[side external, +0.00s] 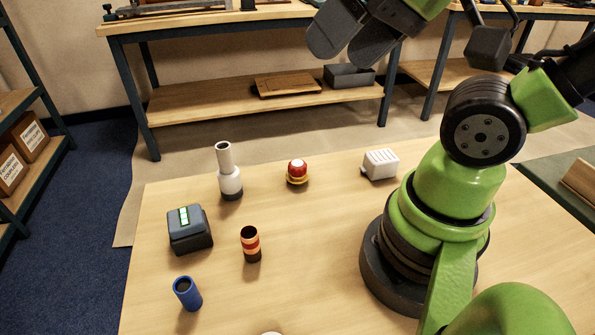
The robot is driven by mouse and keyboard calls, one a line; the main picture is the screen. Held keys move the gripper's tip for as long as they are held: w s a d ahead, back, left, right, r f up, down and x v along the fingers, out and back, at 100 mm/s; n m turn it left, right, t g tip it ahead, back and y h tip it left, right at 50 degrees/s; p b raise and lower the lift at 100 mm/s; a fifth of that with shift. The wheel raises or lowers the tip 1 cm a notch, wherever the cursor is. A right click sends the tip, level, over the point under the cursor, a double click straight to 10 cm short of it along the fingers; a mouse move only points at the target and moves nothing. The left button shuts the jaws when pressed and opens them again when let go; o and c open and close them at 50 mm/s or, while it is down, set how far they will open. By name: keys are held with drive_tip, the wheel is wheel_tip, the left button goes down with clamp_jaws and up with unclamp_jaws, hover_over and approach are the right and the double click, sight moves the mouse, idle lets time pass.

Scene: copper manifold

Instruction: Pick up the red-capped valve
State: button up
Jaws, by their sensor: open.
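The red-capped valve (297,172) stands upright on the wooden table, toward the back middle. It has a red rounded cap above a yellow base ring. My gripper (352,47) is at the top of the side external view, raised above the table, with its dark fingers spread and nothing visible between them. It is well apart from the valve. Part of the gripper is cut off by the top edge of the view.
The table (320,270) is clear in front of the valve.

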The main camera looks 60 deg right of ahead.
drive_tip(key=n+g+h, duration=0.2)
drive_tip(key=n+g, duration=0.5)
drive_tip(key=n, duration=0.2)
hover_over(298, 163)
drive_tip(key=f, duration=2.2)
drive_tip(key=shift+w+d+f, duration=0.1)
drive_tip(key=shift+w+f, duration=0.1)
drive_tip(key=shift+f, duration=0.1)
drive_tip(key=shift+s+f, duration=0.2)
drive_tip(key=shift+f, duration=2.85)
drive_tip(key=shift+c, duration=0.5)
drive_tip(key=c, duration=1)
